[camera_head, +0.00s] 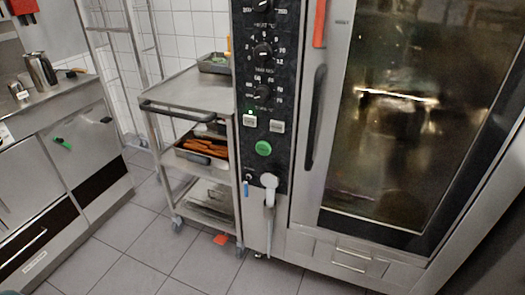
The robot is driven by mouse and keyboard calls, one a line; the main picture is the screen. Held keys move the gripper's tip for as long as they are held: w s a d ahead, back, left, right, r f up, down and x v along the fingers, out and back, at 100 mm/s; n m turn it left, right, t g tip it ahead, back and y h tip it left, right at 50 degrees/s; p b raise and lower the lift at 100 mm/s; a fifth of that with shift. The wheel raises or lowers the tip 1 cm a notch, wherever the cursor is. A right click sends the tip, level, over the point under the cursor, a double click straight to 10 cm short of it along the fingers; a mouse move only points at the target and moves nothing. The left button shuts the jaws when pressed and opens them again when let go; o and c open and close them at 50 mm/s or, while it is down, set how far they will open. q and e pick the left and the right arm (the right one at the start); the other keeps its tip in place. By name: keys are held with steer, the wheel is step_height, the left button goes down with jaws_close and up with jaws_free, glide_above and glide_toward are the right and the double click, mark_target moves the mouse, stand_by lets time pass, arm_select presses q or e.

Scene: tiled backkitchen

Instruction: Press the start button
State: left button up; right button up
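A round green button (263,148), which looks like the start button, sits on the black control panel (284,100) of a large steel oven. A small green light glows above the left square button. Several black dials are higher on the panel. The label on the green button is too small to read.
The oven's glass door (420,110) has a long dark handle (316,117). A hand shower (269,190) hangs below the panel. A steel trolley (195,90) with trays stands left of the oven. A steel counter (60,102) is at far left. Tiled floor (125,255) in front is mostly clear.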

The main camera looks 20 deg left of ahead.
arm_select(q)
jaws_close()
stand_by(1.4)
